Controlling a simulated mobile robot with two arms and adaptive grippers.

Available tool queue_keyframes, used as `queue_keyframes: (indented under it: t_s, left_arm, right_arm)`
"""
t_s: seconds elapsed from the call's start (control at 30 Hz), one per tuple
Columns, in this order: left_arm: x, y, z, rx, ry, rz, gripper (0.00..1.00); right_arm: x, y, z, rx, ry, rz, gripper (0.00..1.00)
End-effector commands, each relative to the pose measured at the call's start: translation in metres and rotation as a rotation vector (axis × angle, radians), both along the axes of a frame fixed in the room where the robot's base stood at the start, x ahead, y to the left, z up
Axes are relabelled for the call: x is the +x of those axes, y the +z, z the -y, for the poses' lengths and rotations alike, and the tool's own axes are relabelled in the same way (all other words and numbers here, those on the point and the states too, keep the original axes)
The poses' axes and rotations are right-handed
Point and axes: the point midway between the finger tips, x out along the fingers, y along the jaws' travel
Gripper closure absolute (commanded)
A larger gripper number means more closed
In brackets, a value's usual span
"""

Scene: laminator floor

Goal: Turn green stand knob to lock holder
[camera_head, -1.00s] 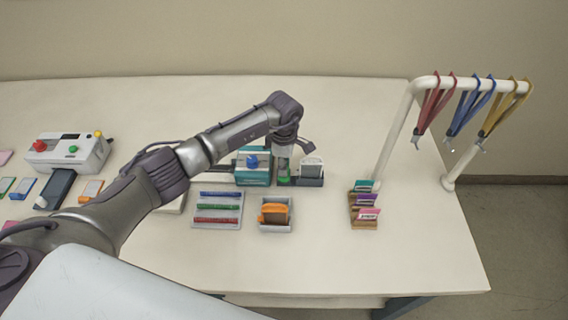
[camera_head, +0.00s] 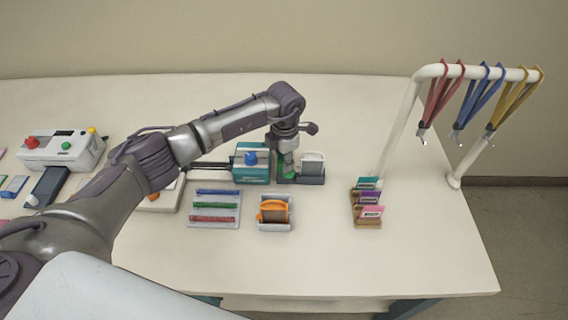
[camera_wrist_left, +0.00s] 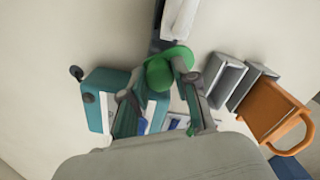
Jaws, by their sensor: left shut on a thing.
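The green knob (camera_wrist_left: 160,74) shows between the fingers of my left gripper (camera_wrist_left: 157,82) in the left wrist view. The gripper is shut on it, pointing down from above. In the head view my left gripper (camera_head: 286,168) stands over the dark stand (camera_head: 311,180), with a bit of green at its fingertips. A pale grey holder (camera_head: 312,160) stands upright on the stand, just right of the gripper; in the left wrist view it shows at the top (camera_wrist_left: 183,18). The fingers partly hide the knob. My right gripper is not in view.
A teal machine with a blue knob (camera_head: 251,158) stands close on the left of the gripper. In front lie a tray of coloured strips (camera_head: 214,222) and a grey box with an orange-handled tool (camera_head: 274,214). A card rack (camera_head: 367,222) and white lanyard frame (camera_head: 396,125) stand right.

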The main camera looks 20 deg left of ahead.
Motion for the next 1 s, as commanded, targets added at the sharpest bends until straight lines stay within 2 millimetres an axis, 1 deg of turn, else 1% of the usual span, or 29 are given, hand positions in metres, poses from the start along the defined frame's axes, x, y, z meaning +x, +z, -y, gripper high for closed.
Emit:
queue_keyframes:
  t_s: [0.03, 0.1, 0.6, 0.8, 1.0]
  left_arm:
    - [0.000, -0.002, 0.000, 0.001, 0.044, 0.001, 1.00]
    - [0.000, -0.002, 0.000, 0.001, 0.110, 0.000, 1.00]
    - [0.000, -0.001, 0.000, 0.002, 0.578, 0.001, 1.00]
    - [0.000, -0.001, 0.000, 0.002, 0.731, 0.000, 1.00]
    - [0.000, -0.001, 0.000, 0.002, 0.841, -0.001, 1.00]
  right_arm:
    - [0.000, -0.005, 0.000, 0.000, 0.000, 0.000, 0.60]
    - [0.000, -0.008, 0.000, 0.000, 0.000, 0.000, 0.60]
    - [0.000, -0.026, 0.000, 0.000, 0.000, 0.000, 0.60]
    - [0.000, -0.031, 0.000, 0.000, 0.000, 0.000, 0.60]
    - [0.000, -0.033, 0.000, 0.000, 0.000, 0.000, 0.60]
